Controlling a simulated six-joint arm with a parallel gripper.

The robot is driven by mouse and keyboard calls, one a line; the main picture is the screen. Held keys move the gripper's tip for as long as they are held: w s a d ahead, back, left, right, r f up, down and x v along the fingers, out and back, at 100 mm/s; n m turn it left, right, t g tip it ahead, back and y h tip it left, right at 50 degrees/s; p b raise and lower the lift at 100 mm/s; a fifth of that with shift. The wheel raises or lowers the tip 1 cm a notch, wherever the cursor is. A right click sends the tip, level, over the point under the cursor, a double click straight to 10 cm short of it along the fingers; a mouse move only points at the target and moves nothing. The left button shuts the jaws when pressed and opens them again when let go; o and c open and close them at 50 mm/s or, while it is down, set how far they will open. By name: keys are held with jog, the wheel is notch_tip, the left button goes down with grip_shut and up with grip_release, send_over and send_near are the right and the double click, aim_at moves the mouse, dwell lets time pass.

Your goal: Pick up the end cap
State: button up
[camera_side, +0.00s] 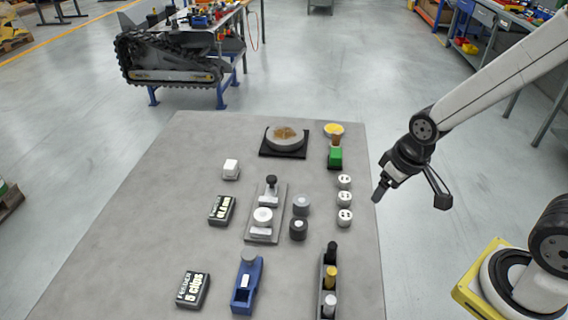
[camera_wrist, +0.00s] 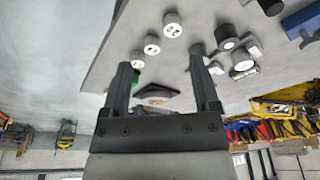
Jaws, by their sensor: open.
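No part is labelled as the end cap, and I cannot tell for certain which one it is. Three white round pieces with dark holes, the nearest one (camera_side: 345,217), stand in a row near the table's right edge; they also show in the wrist view (camera_wrist: 152,45). A grey cylinder (camera_side: 302,203) and a black cylinder with a pale top (camera_side: 298,229) stand left of that row. A grey fixture plate (camera_side: 254,236) holds a white round part and a black knob. My gripper (camera_side: 411,200) is open and empty, right of the table edge; its fingers spread in the wrist view (camera_wrist: 160,60).
A blue holder (camera_side: 246,288) and a dark rack (camera_side: 322,285) with several cylinders stand at the front. Two black labelled boxes (camera_side: 221,210) (camera_side: 193,289) and a white block (camera_side: 231,169) are left. A dish on a black square (camera_side: 284,142) and a green-ended brush (camera_side: 335,157) are behind.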

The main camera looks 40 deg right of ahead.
jog(key=shift+c, duration=0.7)
jog(key=m+y, duration=1.3)
jog(key=m, duration=0.6)
send_near(348, 213)
jog(key=a, duration=0.1)
jog(key=a+f, duration=0.1)
jog(key=a, duration=0.1)
jog(key=shift+s+a+g, duration=0.1)
jog(key=shift+a+g, duration=0.05)
jog(key=shift+g, duration=0.25)
jog(key=shift+w+d+f+m+t, duration=0.2)
jog(key=shift+w+d+m+t, duration=0.2)
jog(key=shift+m, duration=0.2)
jog(key=shift+x, duration=3.95)
jog(key=shift+r, duration=0.15)
